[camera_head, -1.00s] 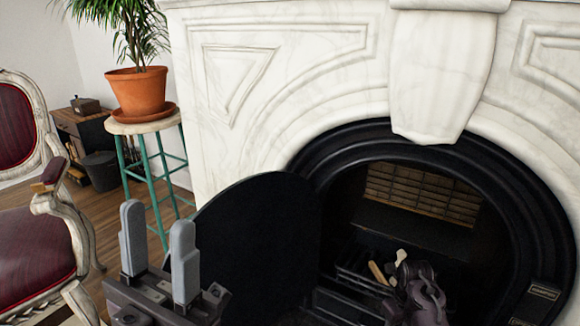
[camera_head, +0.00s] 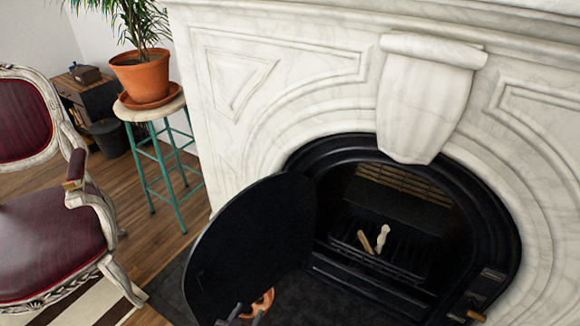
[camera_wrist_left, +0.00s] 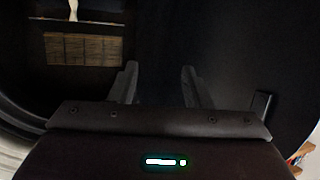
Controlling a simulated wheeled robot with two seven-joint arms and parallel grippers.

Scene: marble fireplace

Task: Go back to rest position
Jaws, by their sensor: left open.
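My left gripper (camera_wrist_left: 158,87) shows in the left wrist view with its two fingers apart and nothing between them. In the head view only the grey tips of my left gripper (camera_head: 244,314) show at the bottom edge, in front of the lower part of the black fireplace door (camera_head: 255,235). The rest of that arm is out of the picture. My right gripper is not in view.
The marble fireplace (camera_head: 290,95) has its round door swung open to the left. Pale pieces (camera_head: 375,239) lie on the grate inside. A small orange thing (camera_head: 266,299) is by the door's foot. A potted plant (camera_head: 142,75) on a teal stool and a red armchair (camera_head: 45,245) stand left.

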